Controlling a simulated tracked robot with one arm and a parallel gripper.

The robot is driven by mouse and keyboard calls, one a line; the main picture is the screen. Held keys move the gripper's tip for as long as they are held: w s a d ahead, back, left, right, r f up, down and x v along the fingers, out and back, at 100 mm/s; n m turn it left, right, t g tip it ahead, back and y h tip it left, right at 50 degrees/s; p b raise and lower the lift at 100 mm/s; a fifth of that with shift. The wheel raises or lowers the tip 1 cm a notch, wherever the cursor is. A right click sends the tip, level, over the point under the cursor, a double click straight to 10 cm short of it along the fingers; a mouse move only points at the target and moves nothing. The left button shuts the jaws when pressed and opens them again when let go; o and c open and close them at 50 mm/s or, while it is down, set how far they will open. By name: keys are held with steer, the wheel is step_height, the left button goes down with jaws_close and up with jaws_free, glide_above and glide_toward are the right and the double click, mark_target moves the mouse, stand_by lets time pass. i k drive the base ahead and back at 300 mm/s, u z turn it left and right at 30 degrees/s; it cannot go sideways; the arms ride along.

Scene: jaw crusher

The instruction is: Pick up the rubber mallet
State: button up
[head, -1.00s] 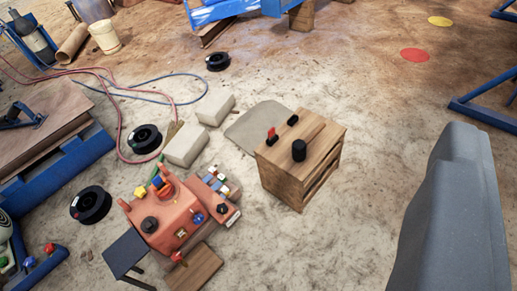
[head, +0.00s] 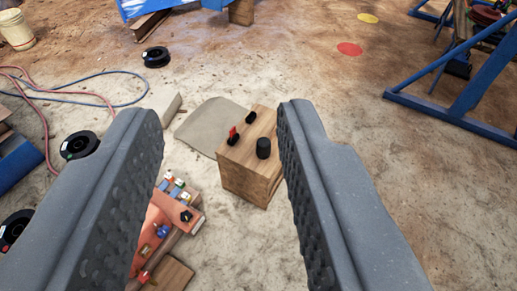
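The rubber mallet (head: 263,148) has a short black cylindrical head and lies on top of a wooden crate (head: 245,181). Its wooden handle runs up and right from the head, and my right finger hides part or all of it. My gripper (head: 220,112) is open and empty, with its two grey, studded fingers wide apart. In the picture the crate and mallet head show between the fingers, nearer the right one. The fingers appear well above the crate and touch nothing.
A red-and-black item (head: 233,137) and a small black item (head: 250,117) lie beside the mallet on the crate. An orange machine (head: 160,235) stands at lower left, partly hidden by my left finger. A blue frame (head: 450,110) stands at right. A grey slab (head: 210,122) lies behind the crate.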

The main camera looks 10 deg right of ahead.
mark_target(263, 144)
steer(key=u, duration=0.1)
steer(key=i, duration=1)
steer(key=z, duration=0.1)
